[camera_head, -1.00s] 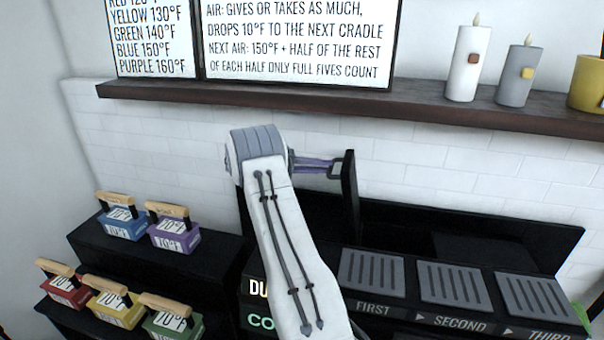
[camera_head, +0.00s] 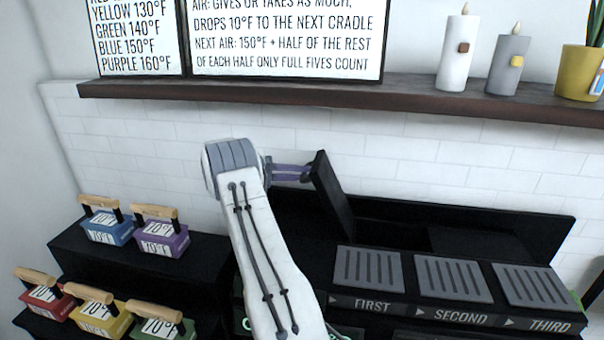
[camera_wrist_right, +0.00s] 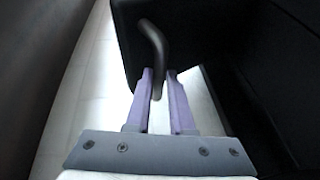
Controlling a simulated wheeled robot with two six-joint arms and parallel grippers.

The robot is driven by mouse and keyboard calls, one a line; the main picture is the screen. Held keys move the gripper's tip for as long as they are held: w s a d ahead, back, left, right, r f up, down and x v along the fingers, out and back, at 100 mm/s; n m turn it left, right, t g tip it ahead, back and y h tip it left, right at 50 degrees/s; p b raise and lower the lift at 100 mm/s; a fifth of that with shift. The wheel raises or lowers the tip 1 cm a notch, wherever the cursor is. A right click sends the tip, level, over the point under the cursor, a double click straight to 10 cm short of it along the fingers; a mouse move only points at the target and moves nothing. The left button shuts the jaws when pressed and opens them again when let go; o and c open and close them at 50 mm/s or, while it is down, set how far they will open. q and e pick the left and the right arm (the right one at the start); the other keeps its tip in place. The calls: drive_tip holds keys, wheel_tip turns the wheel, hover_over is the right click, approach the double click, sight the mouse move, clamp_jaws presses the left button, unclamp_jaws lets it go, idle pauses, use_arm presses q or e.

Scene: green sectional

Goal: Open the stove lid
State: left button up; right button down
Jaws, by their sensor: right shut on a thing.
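The stove lid (camera_head: 334,195) is a black panel raised on its edge in the middle of the head view, its top tilted left. In the right wrist view the lid (camera_wrist_right: 205,30) is a dark slab with a curved dark handle (camera_wrist_right: 152,38). My right gripper (camera_head: 303,173), with purple fingers, reaches the lid's left side. In the wrist view its fingertips (camera_wrist_right: 158,76) are shut on the handle, whose end shows between them. The arm's grey wrist and white link hide part of the stove. My left gripper is not in view.
A row of grey grilled cradles (camera_head: 455,279) stands at the right, before a black back panel. Small colored weights with wooden handles, including a blue one (camera_head: 107,227), sit on black steps at the left. A dark shelf (camera_head: 330,98) with candles runs above.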

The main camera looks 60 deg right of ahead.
drive_tip(key=c, duration=0.9)
unclamp_jaws()
drive_tip(key=shift+w+a+f, duration=0.15)
drive_tip(key=shift+f, duration=0.35)
drive_tip(key=shift+w+a+f, duration=0.15)
drive_tip(key=shift+f, duration=0.3)
drive_tip(key=shift+o, duration=0.3)
drive_tip(key=shift+w, duration=0.15)
drive_tip(key=shift+d+r, duration=0.1)
drive_tip(key=shift+d, duration=0.05)
drive_tip(key=shift+s+d, duration=0.1)
drive_tip(key=shift+s, duration=0.2)
drive_tip(key=shift+w+r, duration=0.1)
drive_tip(key=v, duration=1)
drive_tip(key=shift+a+r+b, duration=0.2)
drive_tip(key=shift+b, duration=0.1)
drive_tip(key=shift+w, duration=0.1)
